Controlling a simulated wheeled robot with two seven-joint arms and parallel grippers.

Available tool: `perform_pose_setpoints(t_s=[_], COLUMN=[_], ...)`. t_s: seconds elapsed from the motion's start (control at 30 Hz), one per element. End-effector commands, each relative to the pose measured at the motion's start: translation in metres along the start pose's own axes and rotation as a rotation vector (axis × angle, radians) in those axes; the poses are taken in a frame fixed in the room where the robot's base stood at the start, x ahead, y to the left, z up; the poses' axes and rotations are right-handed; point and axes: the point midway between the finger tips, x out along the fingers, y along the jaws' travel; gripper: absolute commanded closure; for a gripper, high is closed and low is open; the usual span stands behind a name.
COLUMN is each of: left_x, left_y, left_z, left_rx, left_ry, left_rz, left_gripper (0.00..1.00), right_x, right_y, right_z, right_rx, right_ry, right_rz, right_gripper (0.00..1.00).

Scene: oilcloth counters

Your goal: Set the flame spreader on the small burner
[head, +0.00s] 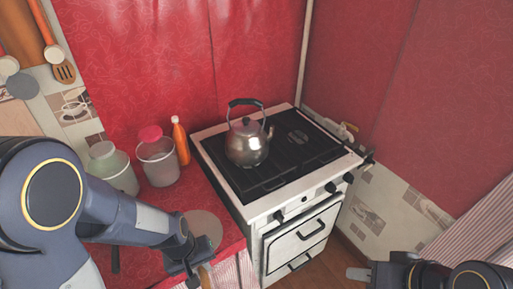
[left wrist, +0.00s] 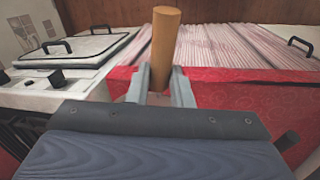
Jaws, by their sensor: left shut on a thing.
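The flame spreader's round grey disc (head: 203,226) shows at the front right edge of the red counter, beside the stove. I cannot tell whether it touches the cloth. My left gripper (head: 198,270) is shut on its wooden handle, which stands up between the fingers in the left wrist view (left wrist: 165,48). The disc is hidden in that view. The white stove (head: 245,212) has a black top with a round burner (head: 298,138) at the back right; other burners are hard to make out. My right gripper (head: 358,274) is at the lower right, away from everything; its opening is unclear.
A steel kettle (head: 247,148) with a raised black handle stands on the stove's middle left. A green-white jar (head: 112,168), a clear jar with a pink lid (head: 158,162) and an orange bottle (head: 181,142) stand on the counter left of the stove.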

Motion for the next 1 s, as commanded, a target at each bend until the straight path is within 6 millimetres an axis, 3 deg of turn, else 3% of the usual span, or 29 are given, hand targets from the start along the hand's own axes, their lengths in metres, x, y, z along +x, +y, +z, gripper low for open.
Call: perform_pose_setpoints(t_s=[0.5,0.7,1.0], left_x=[0.014,0.014,0.01], left_y=[-0.011,-0.014,-0.017], left_z=[-0.118,-0.129,-0.12], left_rx=[0.335,0.381,0.362], left_ry=[-0.067,-0.076,-0.075], left_rz=[0.006,0.013,0.017], left_gripper=[1.0,1.0,1.0], right_x=[0.006,0.007,0.012], right_y=[0.003,0.003,0.005], right_z=[0.003,0.003,0.006], right_rx=[0.0,0.0,0.0], right_ry=[0.001,0.001,0.001], right_rz=[0.0,0.0,0.0], right_gripper=[0.64,0.64,0.64])
